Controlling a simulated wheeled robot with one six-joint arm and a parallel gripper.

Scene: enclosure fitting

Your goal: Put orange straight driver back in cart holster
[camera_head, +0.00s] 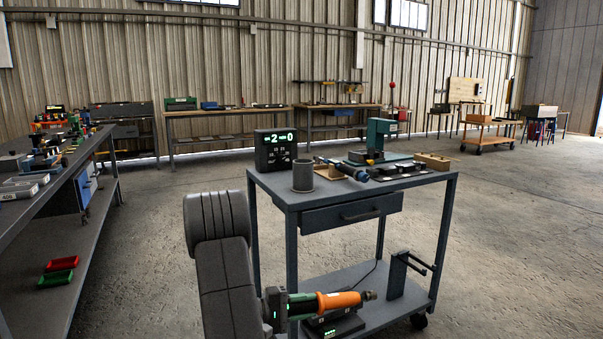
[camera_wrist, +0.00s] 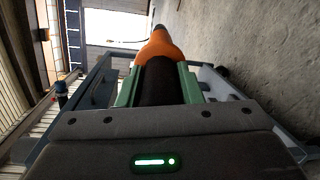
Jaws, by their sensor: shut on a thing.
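The orange straight driver (camera_head: 340,300) has an orange body, a dark grip and a dark tip. My gripper (camera_head: 301,304) is shut on its dark grip and holds it roughly level, tip to the right, at the cart's near side. In the wrist view the driver (camera_wrist: 158,50) points away between the green fingers of my gripper (camera_wrist: 158,88). The cart (camera_head: 330,192) is grey with a drawer. An open grey cup (camera_head: 303,176) stands upright on its top. A dark bracket with two prongs (camera_head: 400,272) stands at the lower right. I cannot tell which is the holster.
The cart top also holds a display box (camera_head: 275,150), a blue-handled tool (camera_head: 350,170), a green press (camera_head: 380,142) and a wooden block (camera_head: 433,161). A dark device (camera_head: 333,325) is on the lower shelf below the driver. A workbench (camera_head: 75,175) stands left; floor is clear right.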

